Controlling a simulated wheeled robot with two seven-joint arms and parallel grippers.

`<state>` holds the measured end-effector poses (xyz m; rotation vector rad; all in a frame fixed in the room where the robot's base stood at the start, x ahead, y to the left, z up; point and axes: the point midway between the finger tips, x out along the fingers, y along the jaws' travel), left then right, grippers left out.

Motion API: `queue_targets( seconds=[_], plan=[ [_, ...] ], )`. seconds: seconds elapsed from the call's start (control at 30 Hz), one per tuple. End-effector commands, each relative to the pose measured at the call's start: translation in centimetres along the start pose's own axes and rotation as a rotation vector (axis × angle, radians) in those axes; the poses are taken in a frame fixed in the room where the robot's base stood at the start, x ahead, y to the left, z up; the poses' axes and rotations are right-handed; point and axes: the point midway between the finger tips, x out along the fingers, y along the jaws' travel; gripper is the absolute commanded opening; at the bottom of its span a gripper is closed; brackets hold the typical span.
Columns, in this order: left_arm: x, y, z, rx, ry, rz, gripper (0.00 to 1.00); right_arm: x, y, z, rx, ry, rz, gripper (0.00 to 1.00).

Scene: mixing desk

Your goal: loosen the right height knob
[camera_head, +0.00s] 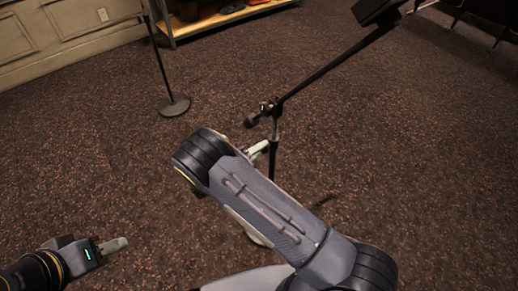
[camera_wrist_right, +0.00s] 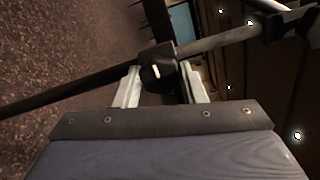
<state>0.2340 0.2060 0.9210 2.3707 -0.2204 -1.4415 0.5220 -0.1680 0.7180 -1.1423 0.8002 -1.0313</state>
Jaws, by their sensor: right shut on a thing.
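A dark microphone stand with a slanted boom (camera_head: 335,70) stands right of centre in the head view. Its upright pole (camera_head: 274,135) runs down behind my right arm, which hides its foot. In the right wrist view the pole (camera_wrist_right: 60,95) crosses the picture at a slant. A black height knob with its clamp (camera_wrist_right: 158,70) sits on it. My right gripper (camera_wrist_right: 163,82) has its two pale fingers on either side of this knob, shut on it. In the head view only the pale fingertips of my right gripper (camera_head: 260,149) show, at the pole. My left gripper (camera_head: 118,244) is low at the left, away from the stand; its opening is unclear.
A second stand with a round base (camera_head: 174,106) is at the back left. A low shelf (camera_head: 215,18) is behind it by the panelled wall (camera_head: 60,35). Dark legs of furniture (camera_head: 500,35) are at the top right. The carpet (camera_head: 430,160) is otherwise clear.

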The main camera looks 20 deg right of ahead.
Motion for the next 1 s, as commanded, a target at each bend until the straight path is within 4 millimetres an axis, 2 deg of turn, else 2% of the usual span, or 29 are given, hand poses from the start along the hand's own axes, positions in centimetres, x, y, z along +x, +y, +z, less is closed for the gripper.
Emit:
queue_targets(
  seconds=[0.53, 0.57, 0.7, 0.73, 1.0],
  plan=[
    [-0.05, 0.02, -0.02, 0.0, 0.0, 0.0, 0.36, -0.05, 0.1, -0.07, -0.028, 0.002, 0.003, 0.14],
    [-0.05, 0.02, -0.03, 0.0, 0.0, 0.0, 0.36, -0.05, 0.11, -0.07, -0.028, 0.002, 0.003, 0.38],
    [-0.05, 0.02, -0.02, 0.0, 0.0, 0.0, 0.36, -0.04, 0.08, -0.06, -0.027, 0.001, 0.002, 0.57],
    [-0.05, 0.02, -0.02, 0.0, 0.0, 0.0, 0.36, -0.03, 0.08, -0.06, -0.027, 0.001, 0.002, 0.59],
    [-0.04, 0.02, -0.02, 0.0, 0.0, 0.0, 0.36, -0.11, 0.04, -0.02, -0.026, 0.0, 0.001, 0.59]
  ],
)
